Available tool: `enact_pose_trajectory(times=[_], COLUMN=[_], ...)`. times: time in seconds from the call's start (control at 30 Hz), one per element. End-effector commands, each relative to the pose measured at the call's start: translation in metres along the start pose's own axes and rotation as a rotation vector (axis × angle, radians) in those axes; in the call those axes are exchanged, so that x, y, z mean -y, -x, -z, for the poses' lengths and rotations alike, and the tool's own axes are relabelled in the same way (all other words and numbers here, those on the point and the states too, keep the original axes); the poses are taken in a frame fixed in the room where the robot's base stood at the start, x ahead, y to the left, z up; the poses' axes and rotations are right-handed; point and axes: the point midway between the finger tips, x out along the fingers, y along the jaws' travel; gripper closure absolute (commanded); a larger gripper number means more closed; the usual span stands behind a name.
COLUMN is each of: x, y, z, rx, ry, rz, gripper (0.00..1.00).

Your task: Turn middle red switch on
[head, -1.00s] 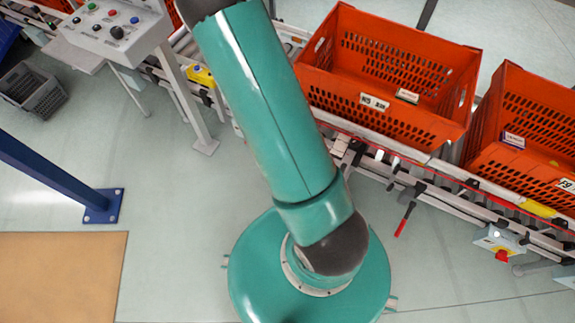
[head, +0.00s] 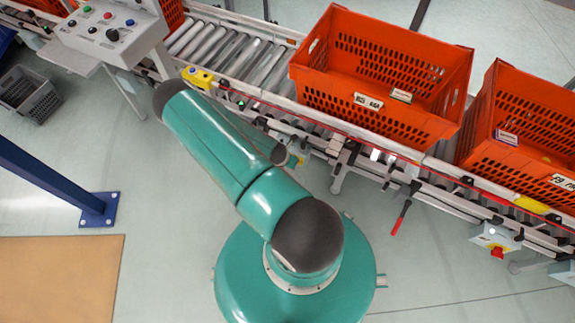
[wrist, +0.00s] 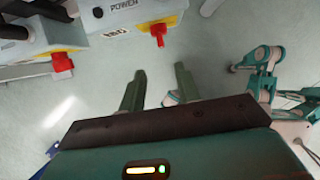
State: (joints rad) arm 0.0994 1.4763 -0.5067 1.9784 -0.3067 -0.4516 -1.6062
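In the wrist view, two red switches are at the upper left. One red switch (wrist: 158,34) hangs from a grey box (wrist: 120,17) marked POWER, with a yellow plate. The other red switch (wrist: 62,62) is on a grey box further left. I cannot tell which is the middle one. In the head view, a red switch (head: 497,253) is on a box under the conveyor at the right.
A roller conveyor (head: 215,45) carries two orange totes (head: 345,95) (head: 490,150). A red-tipped lever (head: 401,219) hangs below it. A button panel (head: 112,32) stands at upper left, and a blue post (head: 50,178) at left. The floor at lower right is clear.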

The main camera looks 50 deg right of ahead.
Motion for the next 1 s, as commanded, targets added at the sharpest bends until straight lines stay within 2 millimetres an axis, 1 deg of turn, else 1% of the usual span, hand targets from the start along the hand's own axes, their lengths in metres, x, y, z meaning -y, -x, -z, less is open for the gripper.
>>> enact_pose_trajectory(times=[0.17, 0.5, 0.6, 0.7, 0.83, 1.0], x=[0.004, 0.003, 0.002, 0.001, 0.000, -0.001], y=[-0.023, -0.089, -0.107, -0.121, -0.131, -0.134], z=[-0.001, -0.001, 0.000, 0.000, 0.000, 0.000], rx=[0.000, -0.001, -0.001, 0.000, -0.001, -0.001], ry=[-0.008, -0.009, -0.010, -0.008, -0.007, -0.006], rz=[0.004, 0.003, 0.003, 0.001, 0.001, 0.001], gripper=[0.67, 0.67, 0.67, 0.67, 0.67, 0.67])
